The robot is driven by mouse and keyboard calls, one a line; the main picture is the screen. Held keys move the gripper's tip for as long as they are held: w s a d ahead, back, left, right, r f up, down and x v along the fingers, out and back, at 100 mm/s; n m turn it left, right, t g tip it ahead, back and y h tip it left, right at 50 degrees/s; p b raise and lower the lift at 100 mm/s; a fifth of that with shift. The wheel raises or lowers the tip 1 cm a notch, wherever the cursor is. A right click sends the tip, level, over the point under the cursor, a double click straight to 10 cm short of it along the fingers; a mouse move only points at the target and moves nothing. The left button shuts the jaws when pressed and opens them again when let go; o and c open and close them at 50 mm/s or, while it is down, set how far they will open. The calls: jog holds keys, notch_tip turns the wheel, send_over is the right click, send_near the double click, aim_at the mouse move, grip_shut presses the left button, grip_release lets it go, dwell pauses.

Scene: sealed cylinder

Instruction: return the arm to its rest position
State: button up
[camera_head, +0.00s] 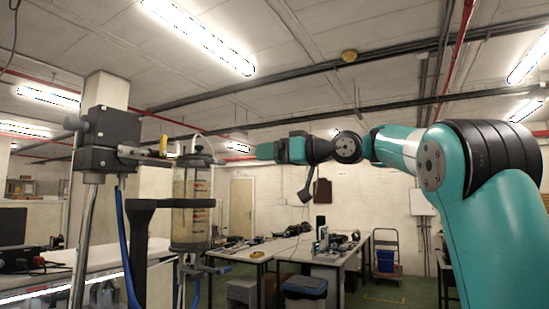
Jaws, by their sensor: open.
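A clear upright cylinder (192,206) with metal end caps hangs at the left of the picture, held in a stand. Its contents look pale, with darker label-like marks. My teal and black arm (430,160) reaches from the right edge leftward across the upper middle. My gripper (240,157) is at the arm's left end, small in the view, near the height of the cylinder's top and right of it. It looks open, with nothing seen in it. Its fingertips are hard to make out, and I cannot tell how far it is from the cylinder in depth.
A dark clamp block (108,138) on a metal post holds the stand, with blue hoses below. A black bracket (140,240) stands left of the cylinder. The air below my arm looks clear.

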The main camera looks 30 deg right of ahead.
jog(key=shift+s+d, duration=0.25)
jog(key=shift+d, duration=0.05)
jog(key=shift+d, duration=0.1)
